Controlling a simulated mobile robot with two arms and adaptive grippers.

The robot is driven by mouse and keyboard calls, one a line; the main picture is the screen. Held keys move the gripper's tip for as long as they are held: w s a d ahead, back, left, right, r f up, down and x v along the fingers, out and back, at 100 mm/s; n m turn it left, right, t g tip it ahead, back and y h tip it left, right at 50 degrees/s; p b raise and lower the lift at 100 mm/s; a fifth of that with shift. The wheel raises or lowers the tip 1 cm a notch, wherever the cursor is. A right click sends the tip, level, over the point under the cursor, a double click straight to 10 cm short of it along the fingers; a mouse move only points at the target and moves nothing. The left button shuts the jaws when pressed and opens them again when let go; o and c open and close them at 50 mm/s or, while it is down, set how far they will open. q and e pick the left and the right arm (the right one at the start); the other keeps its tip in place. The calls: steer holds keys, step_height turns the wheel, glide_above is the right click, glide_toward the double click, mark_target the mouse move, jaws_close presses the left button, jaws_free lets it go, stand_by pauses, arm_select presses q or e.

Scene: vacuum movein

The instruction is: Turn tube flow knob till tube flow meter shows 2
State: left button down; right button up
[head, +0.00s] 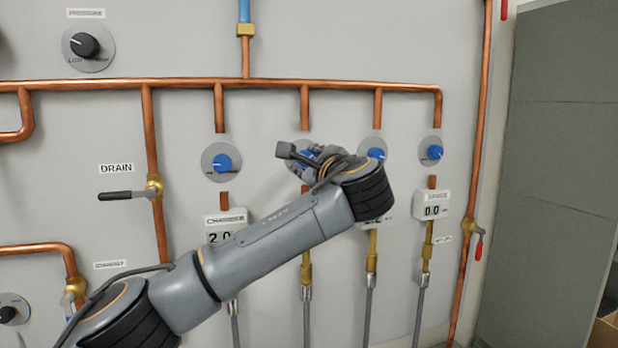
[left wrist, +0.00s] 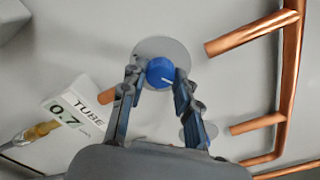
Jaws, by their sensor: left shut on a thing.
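The tube flow knob is a blue dial (left wrist: 160,72) on a round grey plate, seen in the left wrist view with a white mark on its face. The tube flow meter (left wrist: 75,112) beside it is labelled TUBE and reads 0.7. My left gripper (left wrist: 160,82) has one finger on each side of the blue knob and is shut on it. In the head view my left arm reaches in from the lower left, and my left gripper (head: 312,158) is at the second knob from the left. The arm hides the tube meter there. My right gripper is not in view.
Other blue knobs sit in the same row: the chamber knob (head: 222,163), one to the right (head: 376,154) and the sample-side knob (head: 435,152). The chamber meter (head: 226,226) reads about 2.0. Copper pipes (head: 270,82) and a drain lever (head: 115,195) stand out from the panel.

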arm_select(q)
steer(key=shift+f+n+b, duration=0.1)
steer(key=shift+n+b, duration=1.6)
steer(key=shift+n, duration=1.4)
steer(key=c, duration=1)
jaws_free()
steer(key=shift+s, duration=0.1)
steer(key=v, duration=1.2)
